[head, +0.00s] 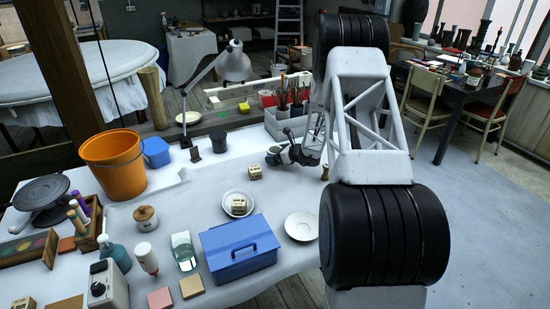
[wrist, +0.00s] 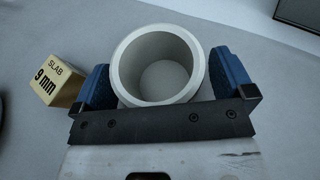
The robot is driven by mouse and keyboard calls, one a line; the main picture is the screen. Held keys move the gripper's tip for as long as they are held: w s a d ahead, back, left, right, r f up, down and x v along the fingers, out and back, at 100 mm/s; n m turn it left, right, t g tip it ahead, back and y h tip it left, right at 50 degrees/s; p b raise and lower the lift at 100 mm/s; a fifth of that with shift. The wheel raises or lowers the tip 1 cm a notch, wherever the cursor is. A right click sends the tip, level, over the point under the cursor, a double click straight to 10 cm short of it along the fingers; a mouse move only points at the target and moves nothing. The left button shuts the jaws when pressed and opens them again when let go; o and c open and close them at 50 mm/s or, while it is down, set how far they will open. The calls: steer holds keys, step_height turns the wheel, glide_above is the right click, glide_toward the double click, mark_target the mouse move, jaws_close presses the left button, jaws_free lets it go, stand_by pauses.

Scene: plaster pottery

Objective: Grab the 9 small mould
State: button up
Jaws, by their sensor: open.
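In the wrist view, a yellow block (wrist: 53,80) marked "SLAB 9 mm" stands at the left, outside my left finger. My gripper (wrist: 163,78) is open, with blue pads on either side of a hollow white round pot (wrist: 122,80). The pot lies between the fingers; whether a pad touches it cannot be told. In the head view my gripper (head: 285,154) is small and dark, over the table's far right part. Small cream blocks show near it (head: 274,155) and nearer the front (head: 255,172); their marks are too small to read there.
Another cream block (head: 238,204) sits on a saucer (head: 228,211). A blue box (head: 238,250) and an empty white saucer (head: 301,226) stand nearer the front. A grey crate of tools (head: 286,126) is behind my gripper. White table surface between the blocks is clear.

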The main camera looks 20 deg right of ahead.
mark_target(269, 148)
steer(key=c, duration=1.1)
steer(key=shift+o, duration=0.2)
steer(key=shift+r, duration=0.15)
steer(key=shift+r, duration=0.8)
steer(key=shift+s+r, duration=0.1)
steer(key=shift+r, duration=0.8)
steer(key=s+a, duration=0.1)
steer(key=s, duration=0.4)
steer(key=s+a+r, duration=0.1)
steer(key=s+a, duration=0.1)
steer(key=s, duration=0.3)
steer(key=s+a, duration=0.1)
steer(key=s, duration=0.4)
steer(key=shift+a+r, duration=0.15)
steer(key=shift+a, duration=0.15)
